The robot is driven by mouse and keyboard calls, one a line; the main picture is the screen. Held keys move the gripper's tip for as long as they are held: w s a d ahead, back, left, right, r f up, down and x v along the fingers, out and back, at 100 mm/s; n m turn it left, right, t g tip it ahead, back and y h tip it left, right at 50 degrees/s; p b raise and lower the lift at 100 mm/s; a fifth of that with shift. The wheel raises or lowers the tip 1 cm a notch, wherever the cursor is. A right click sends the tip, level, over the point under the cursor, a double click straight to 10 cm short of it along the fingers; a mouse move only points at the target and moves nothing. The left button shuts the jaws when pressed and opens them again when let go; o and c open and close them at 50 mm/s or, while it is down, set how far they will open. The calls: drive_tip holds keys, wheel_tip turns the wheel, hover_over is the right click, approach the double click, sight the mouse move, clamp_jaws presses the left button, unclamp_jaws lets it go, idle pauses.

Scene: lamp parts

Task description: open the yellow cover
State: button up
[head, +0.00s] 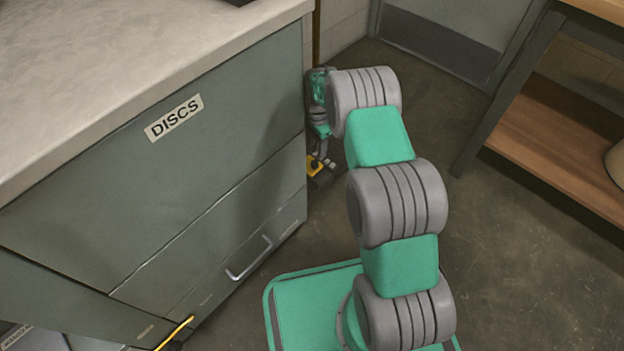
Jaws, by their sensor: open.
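A small yellow piece (314,165), which looks like the yellow cover, sits just beyond the right edge of the grey cabinet. It has a dark spot in its middle and rests on or against a dark base. Whether it is raised or closed is too small to tell. My arm reaches away and bends down behind its own upper links. My gripper (322,148) is open, pointing down just above and beside the yellow piece. Its fingertips are small and partly unclear, and I cannot tell whether they touch the piece.
The grey cabinet (240,150), labelled DISCS, fills the left, with a drawer handle (248,258) low on its front. A yellow strip (175,333) shows at lower left. A wooden-shelved table (560,150) stands right. The floor (510,260) between is clear.

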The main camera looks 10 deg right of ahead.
sight(315, 162)
wheel_tip(315, 162, down, 2)
drive_tip(key=shift+a+f, duration=0.15)
drive_tip(key=shift+f, duration=0.1)
wheel_tip(315, 162, down, 7)
drive_tip(key=b, duration=0.3)
drive_tip(key=shift+r, duration=0.1)
clamp_jaws()
idle(1.0)
